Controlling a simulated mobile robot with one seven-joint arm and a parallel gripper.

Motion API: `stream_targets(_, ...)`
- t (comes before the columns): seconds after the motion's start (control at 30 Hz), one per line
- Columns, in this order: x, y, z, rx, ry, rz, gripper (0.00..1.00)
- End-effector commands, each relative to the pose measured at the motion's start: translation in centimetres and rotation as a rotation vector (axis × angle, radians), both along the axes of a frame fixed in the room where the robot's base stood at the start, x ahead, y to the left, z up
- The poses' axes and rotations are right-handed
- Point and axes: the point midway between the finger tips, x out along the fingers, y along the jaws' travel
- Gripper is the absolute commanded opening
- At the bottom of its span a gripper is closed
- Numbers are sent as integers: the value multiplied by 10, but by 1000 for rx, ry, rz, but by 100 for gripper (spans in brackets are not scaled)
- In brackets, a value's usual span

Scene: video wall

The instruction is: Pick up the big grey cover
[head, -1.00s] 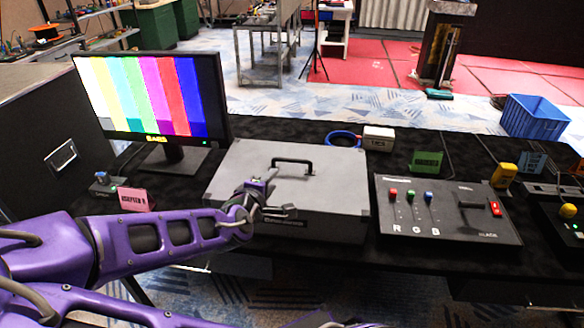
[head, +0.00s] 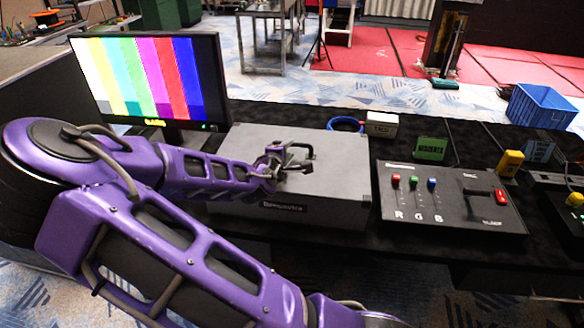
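The big grey cover (head: 335,185) is a box-shaped lid on the black table, with a dark label on its front face. Its black handle (head: 308,152) stands on top. My gripper (head: 291,164) is over the top of the cover, right at the handle. The fingers are small and dark here and overlap the handle, so I cannot tell whether they are around it or touching it. The cover rests flat on the table. My purple arm hides its left part.
A monitor with colour bars (head: 150,82) stands left of the cover. An RGB control panel (head: 445,200) lies close on its right. A blue ring (head: 345,124) and a white box (head: 381,124) sit behind it. A blue crate (head: 540,106) is at the far right.

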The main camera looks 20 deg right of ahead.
Motion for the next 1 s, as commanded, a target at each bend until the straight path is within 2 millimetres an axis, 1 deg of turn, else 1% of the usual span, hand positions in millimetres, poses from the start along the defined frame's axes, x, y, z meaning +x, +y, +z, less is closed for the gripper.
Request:
stream_targets(0.03, 3, -4, -2, 0, 0, -2, 33)
stream_targets(0.27, 14, -11, -8, -1, 1, -1, 33)
stream_targets(0.43, 35, -23, -20, 1, -1, -3, 33)
stream_targets(0.57, 45, -31, -23, 0, 0, -1, 33)
stream_targets(0.87, 49, -34, -24, 0, 1, -1, 33)
stream_targets(0.97, 49, -34, -24, 1, 1, 0, 17)
stream_targets(1.0, 49, -34, -24, 0, 1, -1, 10)
